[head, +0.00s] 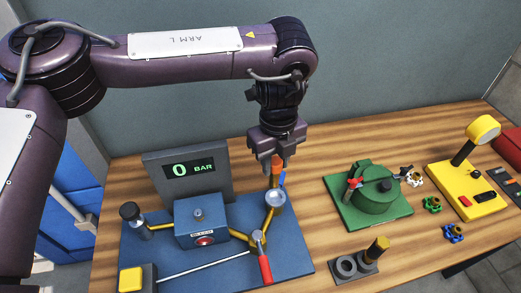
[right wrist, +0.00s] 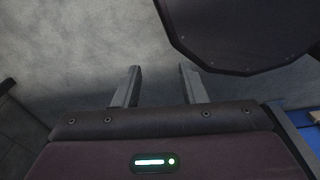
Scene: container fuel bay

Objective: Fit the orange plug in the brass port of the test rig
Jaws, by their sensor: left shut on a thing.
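My left gripper (head: 277,166) is shut on the orange plug (head: 277,161), above the right back part of the test rig (head: 142,262). The plug points down, just above or behind the rig's round clear-faced gauge (head: 275,199). I cannot tell whether it touches anything. The rig is a blue base with a "0 BAR" display, a blue box, brass pipes and a red-handled lever (head: 265,267). I cannot pick out the brass port with certainty; the gauge and gripper crowd that area. My right gripper (right wrist: 158,87) is open and empty in the right wrist view, its fingers apart.
A grey holder (head: 347,269) with ring openings and a brass-topped piece stands in front. A green fixture (head: 380,192) with a red handle is right of the rig. A yellow device (head: 467,188) and several small coloured fittings are farther right. Bare wood lies between them.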

